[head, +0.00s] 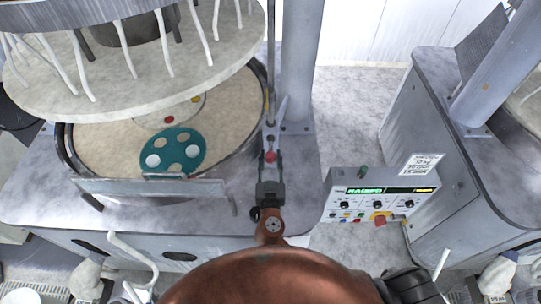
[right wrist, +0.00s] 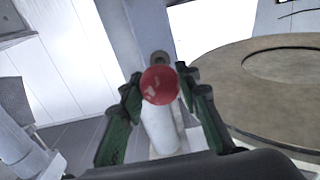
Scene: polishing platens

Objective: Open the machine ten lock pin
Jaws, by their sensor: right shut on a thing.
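The lock pin's round red knob (head: 270,156) is at the right edge of the left machine, beside the grey column. In the right wrist view the red knob (right wrist: 160,85) sits between the two green-black fingers, on top of a pale cylindrical post (right wrist: 161,130). My right gripper (head: 270,163) reaches up to the knob from below in the head view. It is shut on the knob, with one finger on each side (right wrist: 160,76). The pin's inner end is hidden. My left gripper is not in view.
The round upper platen (head: 130,90) with white hoses hangs over the lower platen (head: 225,125), which bears a teal carrier (head: 172,135). A grey column (head: 300,60) stands close behind the knob. A control panel (head: 383,200) is at the right.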

